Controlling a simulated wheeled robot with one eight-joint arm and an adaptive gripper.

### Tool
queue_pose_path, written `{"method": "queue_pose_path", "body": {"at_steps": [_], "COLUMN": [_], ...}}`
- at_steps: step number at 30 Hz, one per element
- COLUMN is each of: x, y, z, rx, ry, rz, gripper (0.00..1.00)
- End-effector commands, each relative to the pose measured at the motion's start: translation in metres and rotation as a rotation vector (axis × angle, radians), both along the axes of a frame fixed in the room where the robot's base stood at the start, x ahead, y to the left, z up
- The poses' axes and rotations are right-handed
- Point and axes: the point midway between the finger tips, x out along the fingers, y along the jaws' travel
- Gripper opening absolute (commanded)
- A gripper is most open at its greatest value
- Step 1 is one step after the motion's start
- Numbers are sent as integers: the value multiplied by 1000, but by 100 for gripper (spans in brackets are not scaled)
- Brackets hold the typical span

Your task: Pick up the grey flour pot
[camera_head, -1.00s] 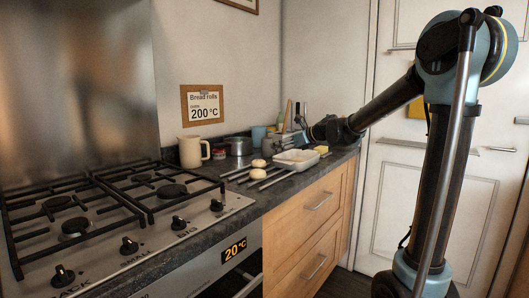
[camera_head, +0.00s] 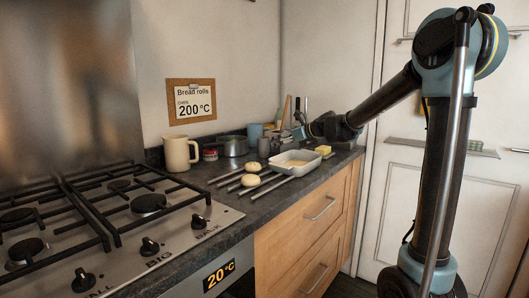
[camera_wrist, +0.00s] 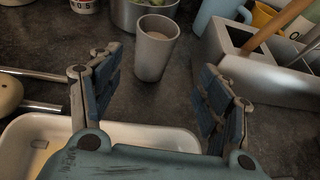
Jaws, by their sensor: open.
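The grey flour pot (camera_wrist: 156,48) is a small tapered grey cup with pale contents, standing upright on the dark worktop. In the wrist view it is beyond and between the fingertips of my gripper (camera_wrist: 158,78). The fingers are spread wide and nothing is held between them. In the head view a small grey cup (camera_head: 264,148), which looks like the same pot, stands beside the blue mug (camera_head: 255,133). My gripper (camera_head: 302,131) is just right of it there, small and partly lost among the items behind.
A white dish (camera_wrist: 120,132) lies under my gripper. A grey utensil holder (camera_wrist: 255,70) stands right of the pot; a metal saucepan (camera_wrist: 135,12) is behind it. Buns (camera_head: 250,180) and metal rods lie left of the dish. A cream jug (camera_head: 181,153) stands near the stove (camera_head: 110,230).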

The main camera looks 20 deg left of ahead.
Motion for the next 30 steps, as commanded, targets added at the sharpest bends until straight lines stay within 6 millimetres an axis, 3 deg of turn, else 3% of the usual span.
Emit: {"method": "queue_pose_path", "body": {"at_steps": [15, 30], "x": [26, 36], "y": [72, 99], "z": [-29, -42], "rx": [-1, -1], "ry": [-1, -1], "rz": [9, 10], "gripper": [70, 70]}}
